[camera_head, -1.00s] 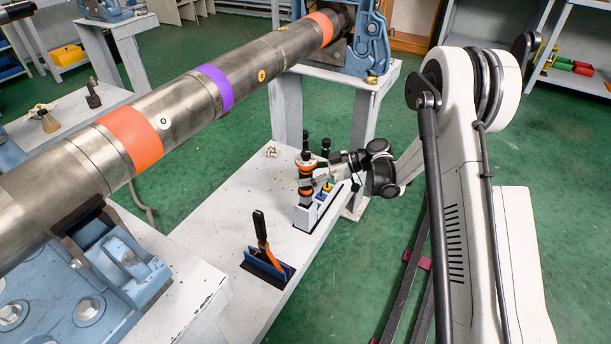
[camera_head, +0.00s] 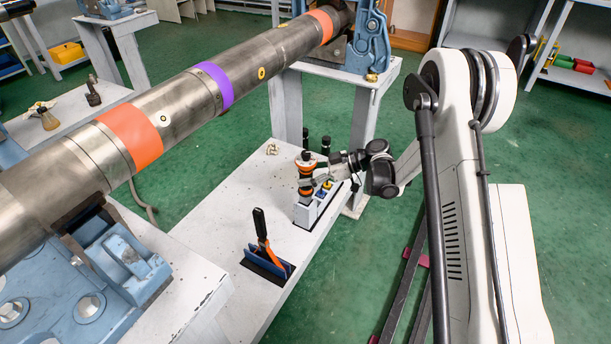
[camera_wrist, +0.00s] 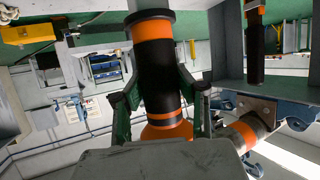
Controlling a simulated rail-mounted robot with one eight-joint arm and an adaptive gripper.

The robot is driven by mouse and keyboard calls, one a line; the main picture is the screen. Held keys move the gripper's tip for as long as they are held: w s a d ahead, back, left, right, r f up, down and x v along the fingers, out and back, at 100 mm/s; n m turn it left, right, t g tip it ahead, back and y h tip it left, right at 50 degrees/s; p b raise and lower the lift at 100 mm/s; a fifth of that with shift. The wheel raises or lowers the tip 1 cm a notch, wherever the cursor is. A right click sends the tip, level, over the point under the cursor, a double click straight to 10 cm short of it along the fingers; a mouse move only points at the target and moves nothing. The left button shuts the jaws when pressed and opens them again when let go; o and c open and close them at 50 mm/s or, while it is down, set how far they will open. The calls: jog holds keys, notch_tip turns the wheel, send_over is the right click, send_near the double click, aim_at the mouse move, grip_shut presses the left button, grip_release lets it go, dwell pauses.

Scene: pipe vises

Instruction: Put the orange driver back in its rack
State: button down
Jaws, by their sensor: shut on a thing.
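The orange driver, banded in orange and black, stands upright at the rack in the head view (camera_head: 306,170). In the wrist view it fills the middle (camera_wrist: 155,70). My gripper (camera_head: 313,181) reaches in from the right and is shut on the driver, with a finger on each side of it in the wrist view (camera_wrist: 158,98). The driver's lower end meets the top of the block. I cannot tell how deep it sits.
Blue and yellow tool handles (camera_head: 325,188) stand close beside the driver. A dark-handled tool with orange arms (camera_head: 262,235) stands in a blue holder (camera_head: 268,264) nearer on the white bench (camera_head: 215,212). A large steel pipe (camera_head: 185,105) crosses above left. Bench space left of the rack is clear.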

jog(key=shift+f, duration=2.3)
dwell(2.6)
jog(key=c, duration=1.2)
grip_release()
jog(key=shift+c, duration=0.2)
jog(key=v, duration=1.2)
